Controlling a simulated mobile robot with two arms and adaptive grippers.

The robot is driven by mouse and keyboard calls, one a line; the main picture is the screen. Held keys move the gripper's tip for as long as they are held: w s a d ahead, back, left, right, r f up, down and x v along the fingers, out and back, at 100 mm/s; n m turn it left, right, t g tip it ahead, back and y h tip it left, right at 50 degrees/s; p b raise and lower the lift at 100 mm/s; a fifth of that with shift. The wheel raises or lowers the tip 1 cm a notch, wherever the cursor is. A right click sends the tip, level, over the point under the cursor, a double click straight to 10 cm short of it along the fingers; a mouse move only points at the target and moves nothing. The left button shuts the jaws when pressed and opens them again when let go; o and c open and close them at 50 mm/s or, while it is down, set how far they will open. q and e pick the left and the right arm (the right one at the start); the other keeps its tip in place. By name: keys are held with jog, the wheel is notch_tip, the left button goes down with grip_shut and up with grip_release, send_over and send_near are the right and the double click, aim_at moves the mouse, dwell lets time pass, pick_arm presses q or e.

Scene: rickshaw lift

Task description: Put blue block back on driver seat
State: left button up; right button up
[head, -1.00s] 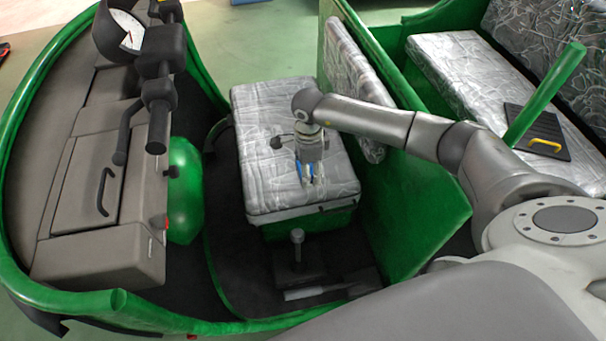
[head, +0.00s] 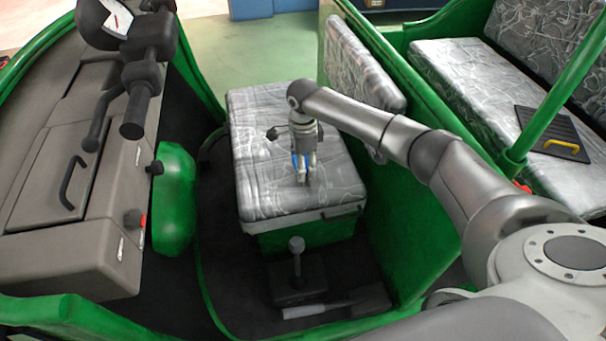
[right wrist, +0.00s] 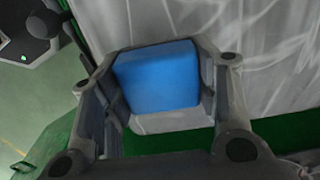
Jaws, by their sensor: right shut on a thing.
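The blue block (right wrist: 158,78) sits between the fingers of my right gripper in the right wrist view. In the head view only a small strip of the block (head: 295,161) shows; the fingers hide the rest. My right gripper (head: 305,180) is shut on the block and points down over the driver seat (head: 258,193), a grey patterned cushion on a green base. I cannot tell whether the block touches the cushion. My left gripper is not in view.
A green partition (head: 415,200) stands right of the seat, with a padded backrest (head: 350,60). A lever (head: 296,262) stands on the floor in front of the seat. The handlebar (head: 145,70) and grey dashboard (head: 60,200) are at left. A rear bench (head: 450,65) is at right.

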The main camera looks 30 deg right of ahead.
jog(key=f+b, duration=0.1)
jog(key=f, duration=0.2)
jog(key=shift+w+b, duration=0.2)
jog(key=shift+b, duration=0.2)
jog(key=shift+f, duration=0.4)
jog(key=shift+r, duration=0.1)
jog(key=shift+f+b, duration=0.25)
jog(key=shift+b, duration=0.05)
jog(key=o, duration=1.3)
jog(key=shift+r, duration=0.1)
